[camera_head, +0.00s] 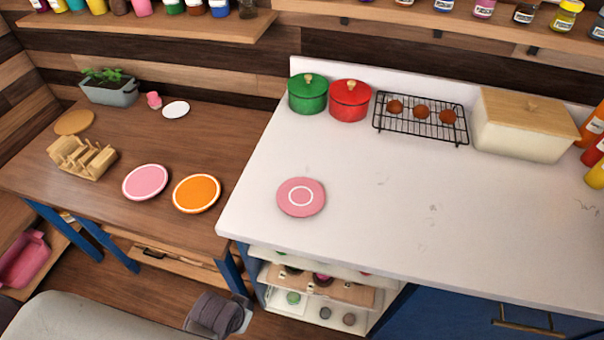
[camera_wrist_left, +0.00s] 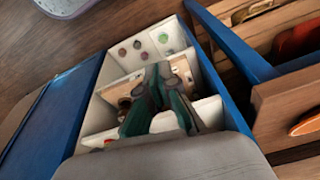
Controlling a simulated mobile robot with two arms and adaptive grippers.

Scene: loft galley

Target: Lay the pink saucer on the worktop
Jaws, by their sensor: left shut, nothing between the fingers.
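A pink saucer (camera_head: 301,197) with a white ring lies flat on the white worktop (camera_head: 390,220), near its left end. A pink plate with a white rim (camera_head: 146,182) lies on the brown wooden table (camera_head: 225,140) to the left, beside an orange plate (camera_head: 196,193). My left gripper (camera_wrist_left: 159,72) shows in the left wrist view, shut and empty, in front of the open shelves below the worktop. It is away from the saucer and touches neither plate. My right gripper is not in view.
A green pot (camera_head: 308,96), a red pot (camera_head: 350,101), a wire rack (camera_head: 420,118) with brown round items and a cream bread box (camera_head: 522,128) line the worktop's back. Bottles stand at its right edge. The middle is clear. A wooden rack (camera_head: 82,159) stands on the table.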

